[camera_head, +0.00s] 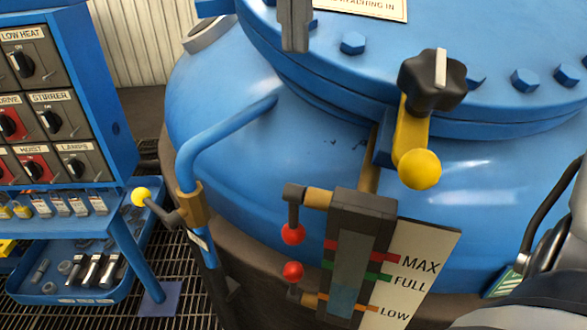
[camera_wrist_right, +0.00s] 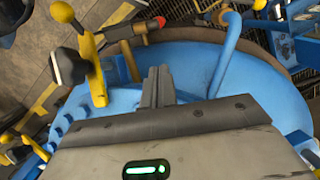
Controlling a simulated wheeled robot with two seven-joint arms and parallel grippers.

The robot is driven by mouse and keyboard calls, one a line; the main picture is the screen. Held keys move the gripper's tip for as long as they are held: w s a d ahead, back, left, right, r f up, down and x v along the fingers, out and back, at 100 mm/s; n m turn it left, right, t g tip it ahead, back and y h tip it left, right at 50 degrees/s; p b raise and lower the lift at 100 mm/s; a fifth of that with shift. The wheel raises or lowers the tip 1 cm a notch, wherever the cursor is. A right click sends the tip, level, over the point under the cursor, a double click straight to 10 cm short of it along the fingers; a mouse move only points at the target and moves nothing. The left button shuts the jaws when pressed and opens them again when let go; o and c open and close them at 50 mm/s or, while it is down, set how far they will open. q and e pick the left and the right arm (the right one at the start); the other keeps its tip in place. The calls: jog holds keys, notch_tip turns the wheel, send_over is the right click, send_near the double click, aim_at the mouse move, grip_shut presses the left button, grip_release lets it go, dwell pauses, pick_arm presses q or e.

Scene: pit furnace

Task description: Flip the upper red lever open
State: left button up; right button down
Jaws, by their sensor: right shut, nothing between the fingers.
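The upper red lever (camera_head: 293,233) is a red ball on a dark grey arm that hangs down from the valve at the top left of the level gauge (camera_head: 357,250). A lower red lever (camera_head: 293,271) points up just beneath it. My right gripper (camera_head: 294,45) comes in from the top of the head view, above the vessel rim, well apart from the lever. Its fingers also show in the right wrist view (camera_wrist_right: 157,85), shut with nothing between them. A red part near the gauge shows beyond them there, but I cannot tell which lever it is. My left gripper is out of view.
The blue vessel (camera_head: 215,110) carries a bent blue pipe (camera_head: 215,132) with a yellow-knobbed valve (camera_head: 141,197). A clamp with a black knob (camera_head: 432,82) and yellow ball stands right of the gripper. A control panel (camera_head: 45,100) is at left.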

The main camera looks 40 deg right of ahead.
aim_at(293, 215)
pick_arm(q)
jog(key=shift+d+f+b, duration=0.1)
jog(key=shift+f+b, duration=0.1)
jog(key=shift+b, duration=0.4)
pick_arm(e)
jog(key=f, duration=0.6)
jog(key=s+a+f, duration=0.1)
jog(key=f, duration=0.6)
jog(key=s+f, duration=0.1)
jog(key=f, duration=0.6)
jog(key=shift+s+a, duration=0.25)
